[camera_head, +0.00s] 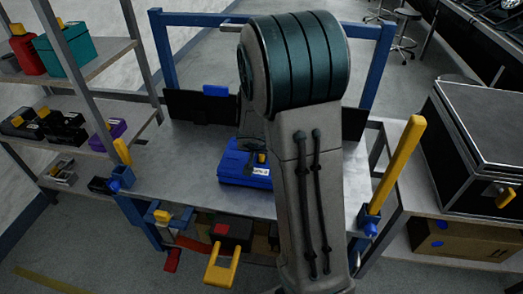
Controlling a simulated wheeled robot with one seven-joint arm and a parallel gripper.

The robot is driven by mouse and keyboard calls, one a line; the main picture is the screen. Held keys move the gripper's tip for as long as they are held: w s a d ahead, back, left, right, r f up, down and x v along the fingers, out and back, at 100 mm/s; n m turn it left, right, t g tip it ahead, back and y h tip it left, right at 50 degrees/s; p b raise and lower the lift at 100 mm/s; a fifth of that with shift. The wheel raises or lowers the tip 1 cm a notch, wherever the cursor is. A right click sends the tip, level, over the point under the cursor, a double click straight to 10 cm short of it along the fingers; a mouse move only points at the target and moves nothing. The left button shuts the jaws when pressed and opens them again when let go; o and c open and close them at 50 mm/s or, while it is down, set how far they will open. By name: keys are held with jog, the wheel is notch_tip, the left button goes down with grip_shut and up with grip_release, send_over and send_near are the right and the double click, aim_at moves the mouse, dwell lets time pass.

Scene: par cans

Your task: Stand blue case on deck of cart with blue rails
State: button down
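The blue case (236,162) is on the grey metal deck (182,166) of the cart with blue rails (171,50). It has a dark and yellow fitting and a white label on the side facing me. Its right part is hidden behind my arm, and I cannot tell whether it stands free or is held. My arm crosses the middle of the view in front of the deck. My gripper does not show.
A shelf rack (95,70) with a red can, a teal box and small tools stands left. Right are a large black case (479,150) and a cardboard box (460,240). Yellow-topped posts (398,165) rise at the deck's near corners. The deck's left part is clear.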

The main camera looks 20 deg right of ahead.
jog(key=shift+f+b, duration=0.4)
jog(key=shift+b, duration=0.25)
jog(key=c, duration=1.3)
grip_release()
